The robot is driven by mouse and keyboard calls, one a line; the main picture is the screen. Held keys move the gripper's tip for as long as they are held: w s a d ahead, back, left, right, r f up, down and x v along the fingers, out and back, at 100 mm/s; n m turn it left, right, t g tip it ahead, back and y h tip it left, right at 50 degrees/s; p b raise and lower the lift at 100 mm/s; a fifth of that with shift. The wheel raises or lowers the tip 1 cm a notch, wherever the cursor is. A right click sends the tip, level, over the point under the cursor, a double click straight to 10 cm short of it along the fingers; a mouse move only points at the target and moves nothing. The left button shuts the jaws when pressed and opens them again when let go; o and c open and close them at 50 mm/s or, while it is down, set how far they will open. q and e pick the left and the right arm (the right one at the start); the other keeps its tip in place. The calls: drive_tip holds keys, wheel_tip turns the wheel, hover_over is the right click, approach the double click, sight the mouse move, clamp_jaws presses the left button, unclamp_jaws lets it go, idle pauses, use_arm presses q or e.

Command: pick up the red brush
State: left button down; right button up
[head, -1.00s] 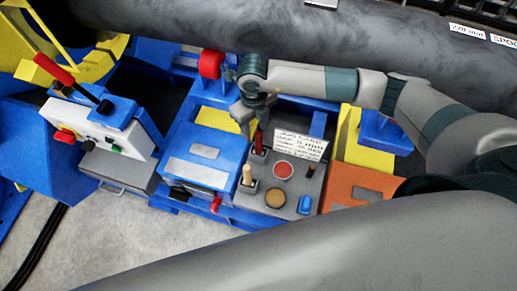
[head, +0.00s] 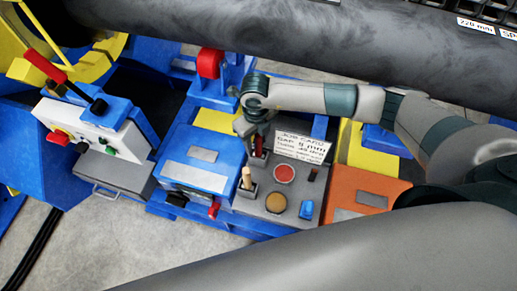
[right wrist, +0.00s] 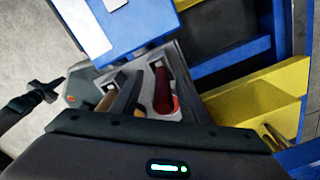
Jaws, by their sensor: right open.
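The red brush (head: 258,147) stands upright in a holder at the back left of the grey tray (head: 262,215), beside a white job card. Its red handle (right wrist: 162,91) shows near the middle of the right wrist view; its lower end is hidden in the holder. My right gripper (head: 257,131) is directly over the brush, pointing down. Its dark fingers (right wrist: 158,88) are apart, with the red handle between them in that picture. I cannot tell if either finger touches it. My left gripper is not in view.
A wooden-handled tool (head: 247,180) stands just in front of the brush. The job card (head: 302,147) is close on the right. The tray also holds a red disc (head: 285,174), a tan disc (head: 276,203) and a blue block (head: 306,209). A large dark pipe (head: 300,30) crosses behind.

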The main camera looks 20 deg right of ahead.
sight(259, 148)
drive_tip(key=f, duration=0.1)
drive_tip(key=f+b, duration=0.2)
drive_tip(key=f, duration=0.1)
drive_tip(key=shift+s+d+f, duration=0.1)
drive_tip(key=shift+s+d, duration=0.1)
drive_tip(key=shift+d, duration=0.1)
clamp_jaws()
